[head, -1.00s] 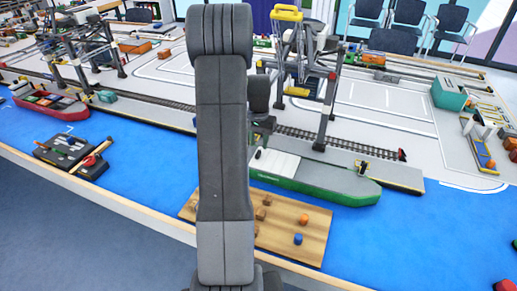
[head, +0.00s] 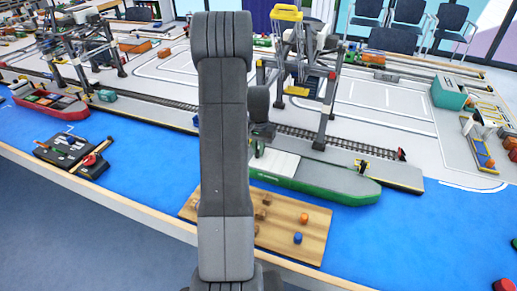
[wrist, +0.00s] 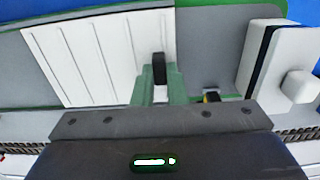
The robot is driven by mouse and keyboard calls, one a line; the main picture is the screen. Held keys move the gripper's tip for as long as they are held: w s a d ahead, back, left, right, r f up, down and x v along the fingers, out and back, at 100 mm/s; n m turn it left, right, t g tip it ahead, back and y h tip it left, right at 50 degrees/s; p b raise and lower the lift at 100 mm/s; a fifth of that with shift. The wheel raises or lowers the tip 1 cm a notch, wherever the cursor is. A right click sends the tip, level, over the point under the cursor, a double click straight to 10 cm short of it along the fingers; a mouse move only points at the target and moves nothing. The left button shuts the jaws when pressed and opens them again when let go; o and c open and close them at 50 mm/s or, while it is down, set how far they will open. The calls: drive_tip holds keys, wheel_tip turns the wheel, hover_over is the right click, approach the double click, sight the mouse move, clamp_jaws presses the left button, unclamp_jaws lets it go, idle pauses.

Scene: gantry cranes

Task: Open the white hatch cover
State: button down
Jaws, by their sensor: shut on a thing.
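The white hatch cover (wrist: 100,57) is a ribbed white panel on the deck of the green ship (head: 320,180). In the head view the cover (head: 280,163) shows just right of my arm, lying flat. A black handle (wrist: 159,68) stands at the cover's right edge in the wrist view. My gripper (wrist: 160,80) has its greenish fingers shut on this black handle. In the head view my arm hides part of the ship, and the gripper is only partly visible low over the deck.
A wooden board (head: 285,235) with several small blocks lies in front of the ship. A tall gantry crane (head: 325,105) stands on the quay behind it, beside rail track. A white block-like structure (wrist: 275,65) stands right of the gripper on deck.

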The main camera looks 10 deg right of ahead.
drive_tip(key=shift+d, duration=0.1)
drive_tip(key=s+d, duration=0.3)
drive_tip(key=d, duration=0.1)
drive_tip(key=s+d+b, duration=0.1)
drive_tip(key=s+d, duration=0.1)
drive_tip(key=d, duration=0.2)
drive_tip(key=s+d+b, duration=0.1)
drive_tip(key=s+d, duration=0.2)
drive_tip(key=d, duration=0.1)
drive_tip(key=shift+s+d, duration=0.35)
drive_tip(key=c, duration=1.4)
unclamp_jaws()
drive_tip(key=shift+c, duration=0.2)
wheel_tip(320, 180, up, 14)
drive_tip(key=shift+f, duration=0.15)
